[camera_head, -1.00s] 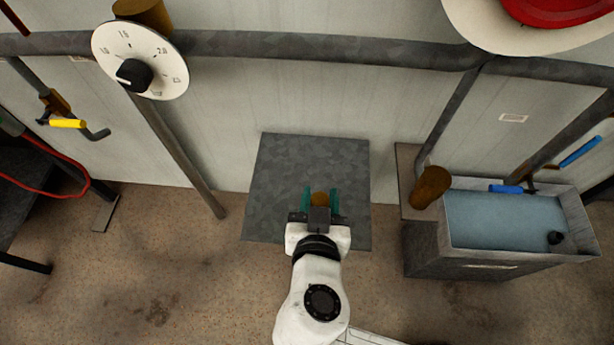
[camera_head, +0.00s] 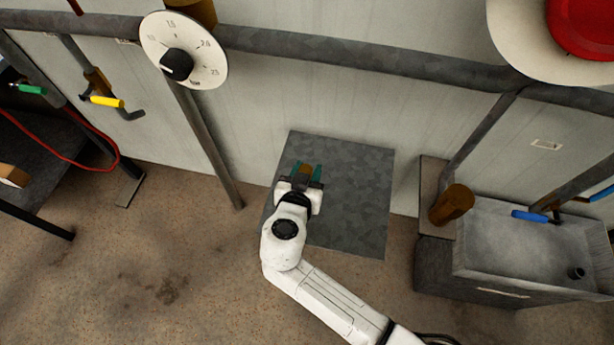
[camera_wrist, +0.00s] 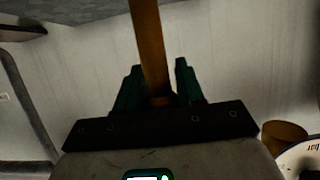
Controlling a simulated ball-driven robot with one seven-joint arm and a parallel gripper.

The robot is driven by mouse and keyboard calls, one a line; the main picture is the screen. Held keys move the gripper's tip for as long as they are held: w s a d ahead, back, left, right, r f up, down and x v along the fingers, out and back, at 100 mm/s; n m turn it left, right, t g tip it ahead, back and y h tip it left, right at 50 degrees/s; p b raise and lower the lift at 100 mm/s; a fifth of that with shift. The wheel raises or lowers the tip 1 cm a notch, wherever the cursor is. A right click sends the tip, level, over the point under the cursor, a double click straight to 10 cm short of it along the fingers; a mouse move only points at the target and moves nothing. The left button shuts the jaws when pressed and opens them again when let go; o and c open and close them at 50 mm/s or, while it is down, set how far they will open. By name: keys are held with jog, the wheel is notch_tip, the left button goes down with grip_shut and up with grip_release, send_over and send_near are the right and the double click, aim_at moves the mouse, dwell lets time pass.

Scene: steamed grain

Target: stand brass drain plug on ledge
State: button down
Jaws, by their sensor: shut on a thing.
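My gripper (camera_head: 308,170) is shut on a brass-brown piece (camera_head: 305,174), which I take to be the drain plug. In the wrist view it is a long brass-coloured shaft (camera_wrist: 149,42) between the green fingers, running out of the top of the picture. Its far end is not visible there. In the head view the gripper is over the upper left part of a flat grey slab (camera_head: 352,205) by the wall. This slab may be the ledge; I cannot tell the plug's height above it.
A basin (camera_head: 510,240) stands at right, with a brown cylinder (camera_head: 452,203) at its left and a black fitting (camera_head: 576,273) inside. A dial (camera_head: 184,50) and a slanting post (camera_head: 210,150) are at left. The slab's right part is clear.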

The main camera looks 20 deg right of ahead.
jog(key=shift+f, duration=1.55)
jog(key=shift+f, duration=0.15)
jog(key=c, duration=0.7)
grip_release()
jog(key=v, duration=1.2)
